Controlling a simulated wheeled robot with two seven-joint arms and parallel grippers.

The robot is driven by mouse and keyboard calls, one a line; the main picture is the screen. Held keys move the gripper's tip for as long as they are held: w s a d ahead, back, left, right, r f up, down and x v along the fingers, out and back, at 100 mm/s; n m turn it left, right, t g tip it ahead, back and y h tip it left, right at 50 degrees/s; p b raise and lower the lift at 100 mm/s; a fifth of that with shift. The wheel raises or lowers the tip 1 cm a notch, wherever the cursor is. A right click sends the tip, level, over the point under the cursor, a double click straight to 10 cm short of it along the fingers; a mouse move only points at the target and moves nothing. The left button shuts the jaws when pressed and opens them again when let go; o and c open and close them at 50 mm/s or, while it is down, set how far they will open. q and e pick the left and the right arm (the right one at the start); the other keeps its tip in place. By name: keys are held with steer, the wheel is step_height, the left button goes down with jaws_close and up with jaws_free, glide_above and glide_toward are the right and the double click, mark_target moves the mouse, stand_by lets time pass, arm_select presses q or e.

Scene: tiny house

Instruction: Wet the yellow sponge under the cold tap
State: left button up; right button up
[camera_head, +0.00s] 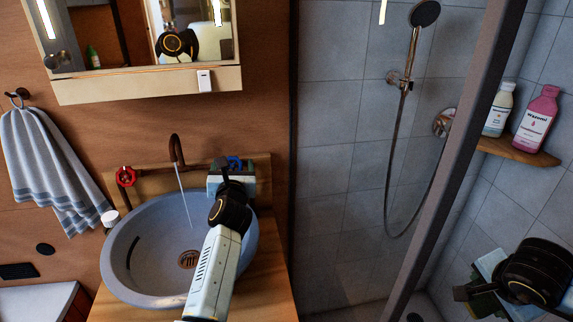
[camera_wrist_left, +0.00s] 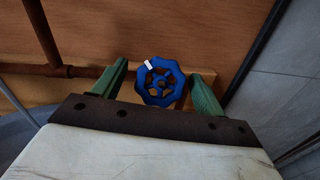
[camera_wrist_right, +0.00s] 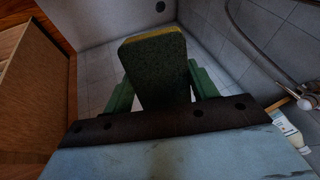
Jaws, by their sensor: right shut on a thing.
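The sponge (camera_wrist_right: 157,75) shows a dark green face and a thin yellow edge in the right wrist view. My right gripper (camera_wrist_right: 160,92) is shut on it, over the shower side, away from the sink. The blue tap wheel (camera_head: 234,163) is on the wall right of the spout (camera_head: 177,150). My left gripper (camera_wrist_left: 157,88) is open, with one finger on each side of the blue wheel and gaps to both. A thin stream of water (camera_head: 186,205) runs from the spout into the round grey sink (camera_head: 117,262). The sponge is not clear in the head view.
A red tap wheel (camera_head: 125,176) is left of the spout. The shower frame (camera_head: 455,165) stands between the sink and my right arm. A corner shelf (camera_head: 520,150) holds two bottles. A shower hose hangs on the tiled wall. A towel (camera_head: 50,160) hangs at left.

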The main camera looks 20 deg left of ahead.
arm_select(q)
steer(key=c, duration=0.9)
steer(key=shift+r+m+p, duration=0.15)
steer(key=shift+m+p, duration=0.25)
steer(key=shift+p, duration=0.4)
arm_select(e)
steer(key=shift+r, duration=0.8)
arm_select(q)
steer(key=m+h+p, duration=0.2)
steer(key=m+p, duration=0.1)
steer(key=p, duration=0.2)
steer(key=m+h+p, duration=0.2)
steer(key=m+p, duration=0.2)
steer(key=p, duration=0.1)
steer(key=shift+p, duration=0.4)
steer(key=shift+m+h+p, duration=0.5)
steer(key=shift+m+p, duration=0.45)
steer(key=shift+m, duration=0.15)
arm_select(e)
step_height(320, 180, up, 13)
steer(key=shift+f, duration=0.2)
arm_select(q)
steer(key=o, duration=0.9)
steer(key=shift+o, duration=0.2)
steer(key=shift+s, duration=0.15)
arm_select(e)
steer(key=shift+r, duration=0.1)
